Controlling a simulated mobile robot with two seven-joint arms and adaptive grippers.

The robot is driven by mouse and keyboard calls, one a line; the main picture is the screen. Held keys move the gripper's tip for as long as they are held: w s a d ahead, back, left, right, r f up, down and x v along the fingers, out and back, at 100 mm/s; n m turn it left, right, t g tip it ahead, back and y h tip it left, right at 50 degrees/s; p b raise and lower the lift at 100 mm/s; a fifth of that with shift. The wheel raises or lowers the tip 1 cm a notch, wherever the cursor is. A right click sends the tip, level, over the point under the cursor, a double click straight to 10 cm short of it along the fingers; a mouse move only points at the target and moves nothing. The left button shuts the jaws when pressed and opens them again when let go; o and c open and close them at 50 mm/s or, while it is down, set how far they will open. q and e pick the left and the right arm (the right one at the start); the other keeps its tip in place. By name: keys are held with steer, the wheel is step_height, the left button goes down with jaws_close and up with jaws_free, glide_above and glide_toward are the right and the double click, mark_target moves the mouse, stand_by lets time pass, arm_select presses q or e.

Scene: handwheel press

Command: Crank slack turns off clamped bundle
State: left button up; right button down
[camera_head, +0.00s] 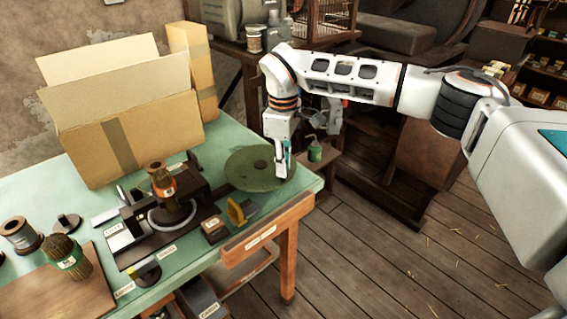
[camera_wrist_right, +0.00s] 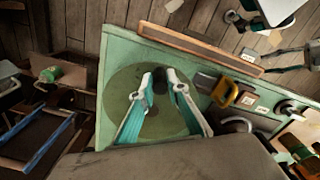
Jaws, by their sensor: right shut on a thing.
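The press (camera_head: 130,222) is a dark block on the green bench. My right gripper (camera_head: 281,172) reaches down at the disc's right side. In the wrist view its fingertips (camera_wrist_right: 160,82) are closed on a dark knob (camera_wrist_right: 160,84) above the disc. My left gripper is in neither view.
A yellow-handled tool (camera_head: 236,213) and a small dark box (camera_head: 213,230) lie near the bench's front edge. An open cardboard box (camera_head: 120,140) stands behind. A green-banded bundle (camera_head: 64,256) stands on a board at the left.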

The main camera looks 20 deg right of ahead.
steer(key=shift+s+a, duration=0.2)
steer(key=shift+a, duration=0.1)
steer(key=shift+a, duration=0.1)
stand_by(0.3)
steer(key=c, duration=2)
jaws_free()
steer(key=shift+o, duration=0.2)
step_height(320, 180, up, 12)
